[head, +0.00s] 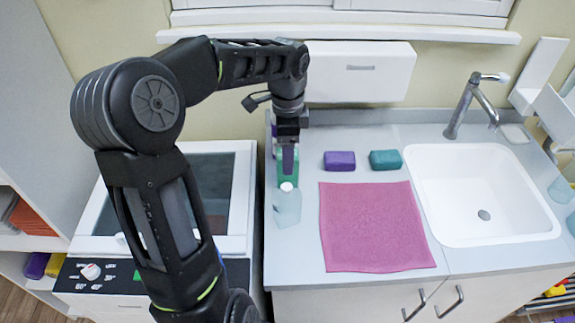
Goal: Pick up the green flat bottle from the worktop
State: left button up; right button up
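The green flat bottle (280,178) is at the left end of the grey worktop (295,255), partly hidden by my gripper. A white cap (286,187) shows at its end nearest me. My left gripper (288,160) points down over the bottle, with a dark finger in front of its green body. The far finger is hidden, so I cannot tell whether the gripper is closed on the bottle or whether the bottle touches the worktop. My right gripper is not in view.
A pale teal translucent item (287,208) lies just in front of the bottle. A purple block (339,161) and a teal block (385,160) sit to the right, behind a pink towel (375,228). A white sink (484,195) with a tap (470,100) is farther right.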

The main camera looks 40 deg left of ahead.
pick_arm(q)
notch_tip(320, 180, down, 2)
jog(key=shift+f, duration=0.1)
jog(key=shift+c, duration=0.4)
grip_shut()
dwell(0.7)
